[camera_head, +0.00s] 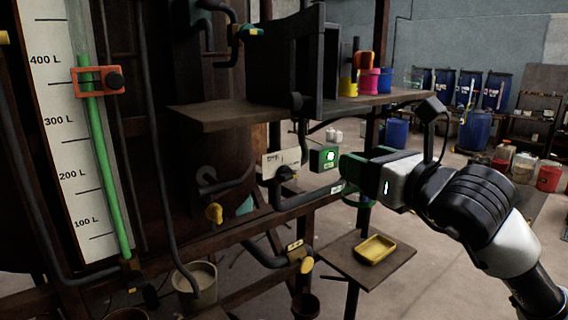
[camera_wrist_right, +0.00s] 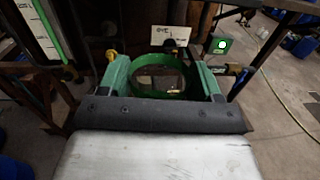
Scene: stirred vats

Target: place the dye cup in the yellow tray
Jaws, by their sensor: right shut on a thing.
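My right gripper (camera_head: 352,176) is shut on a green cup (camera_head: 358,199), which I take to be the dye cup. It hangs partly hidden below the fingers. In the right wrist view, the green rim of the cup (camera_wrist_right: 155,60) sits between the green fingers of my right gripper (camera_wrist_right: 162,70). The yellow tray (camera_head: 376,248) lies on a small wooden stand, below the held cup and slightly to its right in the picture. The cup is in the air, apart from the tray. The tray looks empty. My left gripper is not in view.
A wooden shelf (camera_head: 215,113) with a dark box and yellow, pink and blue cups (camera_head: 367,83) is above. A green-lit box (camera_head: 324,157), a label card (camera_head: 281,163) and pipes are left of the gripper. A bucket (camera_head: 196,288) stands lower left.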

